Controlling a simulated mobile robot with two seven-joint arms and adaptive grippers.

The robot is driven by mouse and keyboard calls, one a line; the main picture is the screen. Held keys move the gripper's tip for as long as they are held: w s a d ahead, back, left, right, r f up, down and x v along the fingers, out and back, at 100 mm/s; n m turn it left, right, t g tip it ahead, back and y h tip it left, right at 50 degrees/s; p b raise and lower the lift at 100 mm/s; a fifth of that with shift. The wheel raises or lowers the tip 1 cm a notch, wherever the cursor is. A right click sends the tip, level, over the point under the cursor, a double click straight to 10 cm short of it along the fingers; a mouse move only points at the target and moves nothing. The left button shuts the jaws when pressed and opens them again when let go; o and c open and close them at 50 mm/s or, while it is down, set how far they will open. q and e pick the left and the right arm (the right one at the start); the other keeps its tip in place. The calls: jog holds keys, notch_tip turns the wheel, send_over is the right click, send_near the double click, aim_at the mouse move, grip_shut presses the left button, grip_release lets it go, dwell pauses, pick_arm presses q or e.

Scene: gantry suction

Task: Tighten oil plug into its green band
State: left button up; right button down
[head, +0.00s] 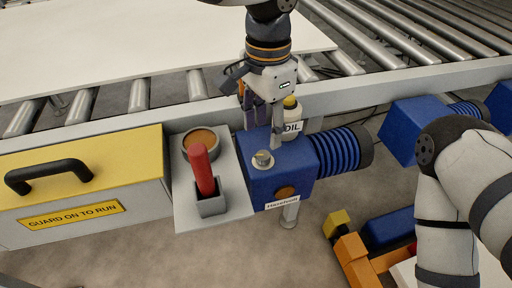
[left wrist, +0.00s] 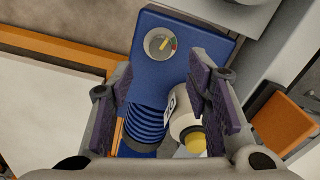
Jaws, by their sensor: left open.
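The oil plug (head: 263,159) is a small round grey knob on top of the blue gearbox (head: 293,180). In the left wrist view the plug (left wrist: 160,43) shows a yellow pointer mark on a pale round dial, with small coloured marks, green and red, near its right edge. My left gripper (head: 262,130) is open above the gearbox, behind the plug in the head view. Its fingers (left wrist: 160,80) are apart and the plug lies beyond their tips, untouched. My right gripper is out of view; only the arm shows at the right.
A white OIL bottle (head: 291,118) with a yellow cap stands close behind the gearbox and beside my left fingers. A red lever (head: 203,170) rises at the left, next to a yellow-topped guard (head: 85,180). A ribbed blue motor (head: 338,151) extends right. Rollers lie behind.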

aim_at(264, 154)
pick_arm(q)
notch_tip(264, 154, down, 7)
jog(key=shift+r, duration=0.1)
grip_shut()
